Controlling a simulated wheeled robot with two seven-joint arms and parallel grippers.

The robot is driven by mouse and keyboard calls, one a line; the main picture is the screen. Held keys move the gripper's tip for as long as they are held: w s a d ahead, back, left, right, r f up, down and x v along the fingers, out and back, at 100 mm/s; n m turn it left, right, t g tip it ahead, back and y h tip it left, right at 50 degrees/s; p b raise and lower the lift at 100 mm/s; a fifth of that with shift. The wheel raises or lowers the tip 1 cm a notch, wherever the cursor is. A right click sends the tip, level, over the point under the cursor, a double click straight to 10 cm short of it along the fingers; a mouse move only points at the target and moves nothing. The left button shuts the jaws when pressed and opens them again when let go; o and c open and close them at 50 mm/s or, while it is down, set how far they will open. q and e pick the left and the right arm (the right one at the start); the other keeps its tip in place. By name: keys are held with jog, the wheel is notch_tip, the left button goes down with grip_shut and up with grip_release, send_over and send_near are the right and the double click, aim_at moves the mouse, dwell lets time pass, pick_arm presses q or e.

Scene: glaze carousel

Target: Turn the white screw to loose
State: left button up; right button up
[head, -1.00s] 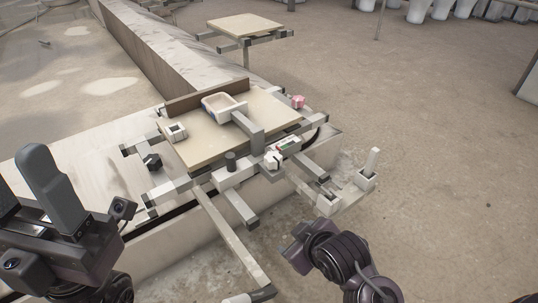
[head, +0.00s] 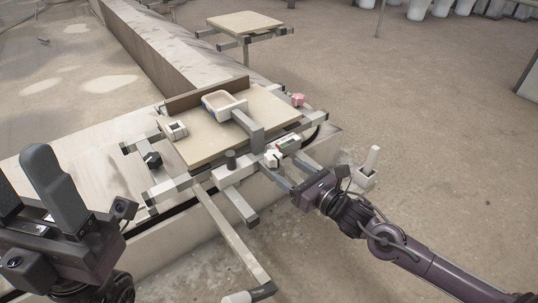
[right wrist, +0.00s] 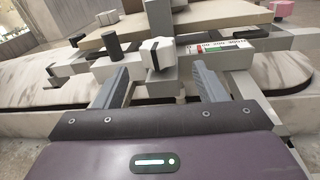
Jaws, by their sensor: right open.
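The white screw (head: 271,158) is a pale knob on the front edge of the near carousel table, beside a red and green marked gauge (head: 288,143). In the right wrist view the white screw (right wrist: 157,53) stands upright, roughly centred beyond the fingertips. My right gripper (head: 294,174) is open, its fingers pointing at the screw.
A dark cylinder (head: 231,160) stands left of the screw. A black knob (head: 152,160) and a pink knob (head: 298,100) sit on other edges. A white upright handle (head: 371,162) stands at right.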

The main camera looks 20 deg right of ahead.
aim_at(269, 155)
jog(key=shift+w+r+n+y, duration=0.2)
jog(key=shift+r+n+y, duration=0.1)
jog(key=shift+n, duration=0.4)
jog(key=b+x, duration=0.2)
jog(key=x, duration=0.5)
jog(key=shift+w+a, duration=0.1)
jog(key=shift+w, duration=0.1)
jog(key=c, duration=1)
